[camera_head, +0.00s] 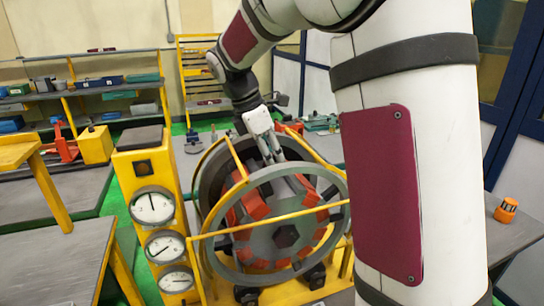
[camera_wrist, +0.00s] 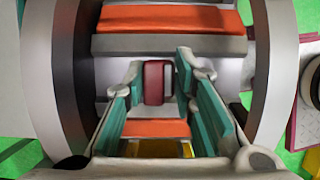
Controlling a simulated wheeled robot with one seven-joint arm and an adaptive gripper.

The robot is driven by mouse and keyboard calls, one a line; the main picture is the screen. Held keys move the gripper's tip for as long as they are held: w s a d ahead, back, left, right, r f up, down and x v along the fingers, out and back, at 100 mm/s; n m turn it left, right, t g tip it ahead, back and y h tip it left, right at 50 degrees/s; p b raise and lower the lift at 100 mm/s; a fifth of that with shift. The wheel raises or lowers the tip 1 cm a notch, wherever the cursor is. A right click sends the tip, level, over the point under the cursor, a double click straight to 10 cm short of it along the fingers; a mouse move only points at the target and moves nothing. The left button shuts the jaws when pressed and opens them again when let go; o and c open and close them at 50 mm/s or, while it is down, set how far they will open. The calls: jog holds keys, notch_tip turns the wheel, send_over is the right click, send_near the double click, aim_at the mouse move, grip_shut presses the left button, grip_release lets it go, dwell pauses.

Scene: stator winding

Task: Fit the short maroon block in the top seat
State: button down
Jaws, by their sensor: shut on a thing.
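The short maroon block (camera_wrist: 154,84) shows between the fingertips of my gripper (camera_wrist: 160,76) in the wrist view. The gripper is shut on it, with teal pads on both sides. In the head view my gripper (camera_head: 271,158) reaches down into the upper part of the stator (camera_head: 208,190), a large grey ring frame. The block cannot be made out there. Orange-red blocks (camera_head: 252,207) sit around the inside of the ring. In the wrist view one orange block (camera_wrist: 170,21) is above the held block and another (camera_wrist: 156,128) is below. The top seat cannot be clearly told apart.
A yellow bar (camera_head: 270,219) crosses the front of the stator. A yellow gauge panel (camera_head: 146,180) stands close on its left. Shelves (camera_head: 80,85) with bins are at the back left. A table (camera_head: 50,265) is at the front left.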

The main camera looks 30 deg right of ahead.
jog(key=shift+f, duration=0.2)
dwell(0.3)
jog(key=c, duration=1.2)
grip_release()
jog(key=shift+c, duration=0.2)
jog(key=v, duration=1.2)
